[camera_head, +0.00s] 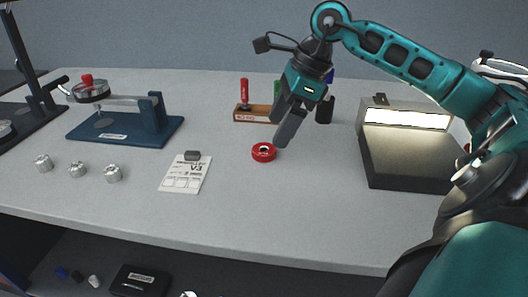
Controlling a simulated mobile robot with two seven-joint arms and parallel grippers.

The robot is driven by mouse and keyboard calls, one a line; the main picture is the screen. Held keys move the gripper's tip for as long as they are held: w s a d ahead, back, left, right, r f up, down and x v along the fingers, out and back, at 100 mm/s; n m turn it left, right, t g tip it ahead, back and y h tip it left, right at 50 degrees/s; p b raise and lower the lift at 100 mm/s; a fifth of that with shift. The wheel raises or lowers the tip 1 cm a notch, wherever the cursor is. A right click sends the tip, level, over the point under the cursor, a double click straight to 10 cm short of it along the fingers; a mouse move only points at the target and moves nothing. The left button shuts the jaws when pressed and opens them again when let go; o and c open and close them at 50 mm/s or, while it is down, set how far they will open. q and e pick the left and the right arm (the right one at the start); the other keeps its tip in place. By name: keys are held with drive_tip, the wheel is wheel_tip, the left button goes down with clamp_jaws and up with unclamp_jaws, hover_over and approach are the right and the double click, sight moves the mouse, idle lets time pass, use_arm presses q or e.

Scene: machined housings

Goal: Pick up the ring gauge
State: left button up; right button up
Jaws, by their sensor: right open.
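The ring gauge (263,152) appears as a small red ring with a dark centre, lying flat near the middle of the grey table. My right gripper (284,127) reaches in from the upper right, with its dark fingers pointing down. It is open and appears close above and slightly right of the ring gauge. I see nothing between its fingers; the exact gap to the ring cannot be told. The ring's right edge is close to a fingertip in the picture. My left gripper is not in view.
A wooden holder (252,117) with a red-handled tool stands behind the ring. A dark box with a lit panel (408,160) is at right. A paper card (186,175), several metal cylinders (77,170) and a blue-based fixture (125,130) are at left. The front table is clear.

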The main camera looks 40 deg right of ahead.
sight(269, 148)
drive_tip(key=x, duration=0.5)
drive_tip(key=shift+w+a, duration=0.1)
drive_tip(key=shift+a, duration=0.15)
drive_tip(key=c, duration=1.2)
